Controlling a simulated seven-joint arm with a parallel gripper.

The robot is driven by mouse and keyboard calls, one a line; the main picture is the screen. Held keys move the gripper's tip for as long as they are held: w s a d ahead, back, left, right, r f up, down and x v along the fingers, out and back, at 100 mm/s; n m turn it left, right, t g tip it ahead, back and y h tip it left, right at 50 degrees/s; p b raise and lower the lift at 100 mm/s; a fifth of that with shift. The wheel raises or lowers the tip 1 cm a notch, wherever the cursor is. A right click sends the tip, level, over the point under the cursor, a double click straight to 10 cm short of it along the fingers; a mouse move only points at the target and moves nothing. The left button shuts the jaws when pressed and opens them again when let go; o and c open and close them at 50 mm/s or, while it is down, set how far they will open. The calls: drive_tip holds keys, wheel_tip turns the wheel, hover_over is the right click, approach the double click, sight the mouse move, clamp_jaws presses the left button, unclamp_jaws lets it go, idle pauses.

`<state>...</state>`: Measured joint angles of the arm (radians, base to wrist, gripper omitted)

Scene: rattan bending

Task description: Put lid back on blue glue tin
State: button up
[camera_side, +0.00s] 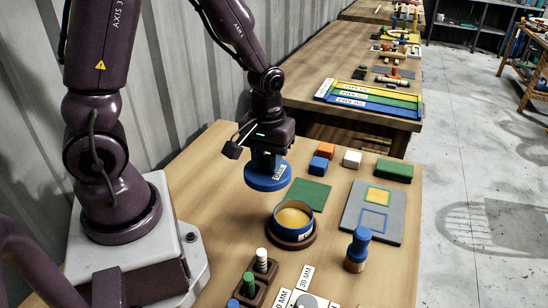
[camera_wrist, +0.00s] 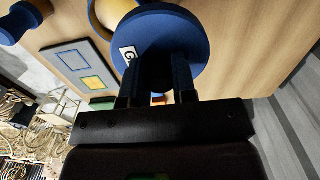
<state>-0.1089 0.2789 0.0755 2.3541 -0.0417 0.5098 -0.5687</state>
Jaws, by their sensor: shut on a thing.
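The blue lid (camera_side: 268,178) is a round disc with a white label. My gripper (camera_side: 266,160) is shut on it and holds it above the table, to the upper left of the tin. The lid (camera_wrist: 160,35) also fills the top middle of the wrist view, with my gripper (camera_wrist: 158,75) on it. The blue glue tin (camera_side: 292,228) stands open on a round brown base, showing yellowish glue inside. In the wrist view the tin (camera_wrist: 103,15) is partly hidden behind the lid.
A green mat (camera_side: 308,193) lies beside the tin. A grey board (camera_side: 374,211) with yellow and blue squares is to the right. A blue-topped wooden piece (camera_side: 357,250) stands in front of it. A dark rack with green and white pegs (camera_side: 262,262) is near the front. Several blocks (camera_side: 352,159) lie behind.

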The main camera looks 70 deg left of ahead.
drive_tip(key=w+d+f, duration=0.1)
drive_tip(key=w+d, duration=0.3)
drive_tip(key=d, duration=0.1)
drive_tip(key=shift+f, duration=3.1)
drive_tip(key=shift+d+f, duration=0.1)
drive_tip(key=shift+f, duration=0.05)
drive_tip(key=o, duration=1.5)
drive_tip(key=shift+s, duration=0.1)
drive_tip(key=shift+c, duration=0.2)
wheel_tip(320, 180, up, 7)
